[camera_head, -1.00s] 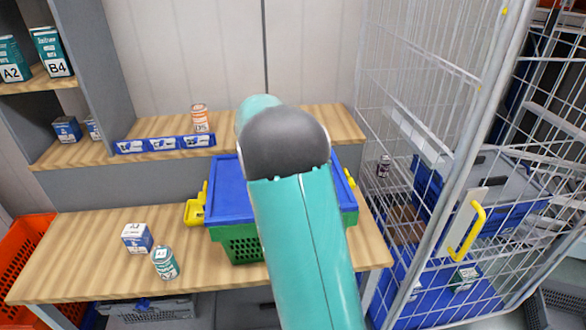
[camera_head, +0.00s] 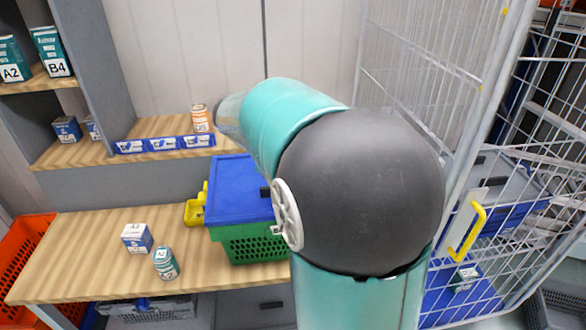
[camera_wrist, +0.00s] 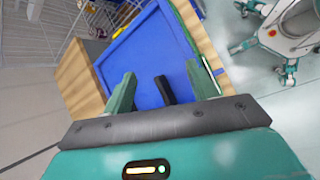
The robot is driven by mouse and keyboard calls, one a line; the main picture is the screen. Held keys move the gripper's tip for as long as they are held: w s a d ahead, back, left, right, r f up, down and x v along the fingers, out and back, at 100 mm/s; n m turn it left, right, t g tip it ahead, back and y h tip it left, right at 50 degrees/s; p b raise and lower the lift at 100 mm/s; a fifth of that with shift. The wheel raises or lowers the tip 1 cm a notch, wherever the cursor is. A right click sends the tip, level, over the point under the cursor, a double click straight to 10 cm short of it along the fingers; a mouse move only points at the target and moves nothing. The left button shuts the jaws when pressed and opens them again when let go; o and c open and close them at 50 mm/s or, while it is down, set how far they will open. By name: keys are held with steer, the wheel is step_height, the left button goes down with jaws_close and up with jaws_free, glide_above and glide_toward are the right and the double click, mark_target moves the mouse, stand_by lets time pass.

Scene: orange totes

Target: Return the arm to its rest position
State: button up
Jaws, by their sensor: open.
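My arm (camera_head: 365,190) is bent across the middle of the head view, with a big dark joint and teal links. It hides the right part of the table. My gripper (camera_wrist: 162,90) shows in the wrist view with its two fingers apart and nothing held between them. Beyond the fingers is the blue lid (camera_wrist: 150,50) of the green crate. In the head view I cannot make out the gripper.
A white-and-blue box (camera_head: 137,238) and a teal can (camera_head: 165,263) stand left of the crate. An orange can (camera_head: 200,118) stands on the shelf behind. A wire cage (camera_head: 490,200) is at the right, an orange tote (camera_head: 25,265) at the left. The table's left part is mostly clear.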

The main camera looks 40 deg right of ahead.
stand_by(0.5)
steer(key=s+a+m+t+y, duration=0.3)
steer(key=s+a, duration=0.4)
steer(key=a, duration=0.5)
steer(key=s+a+m+t+y, duration=0.4)
steer(key=s+a, duration=0.2)
steer(key=a, duration=0.5)
steer(key=shift+s+a+r, duration=0.25)
steer(key=shift+s+a, duration=0.15)
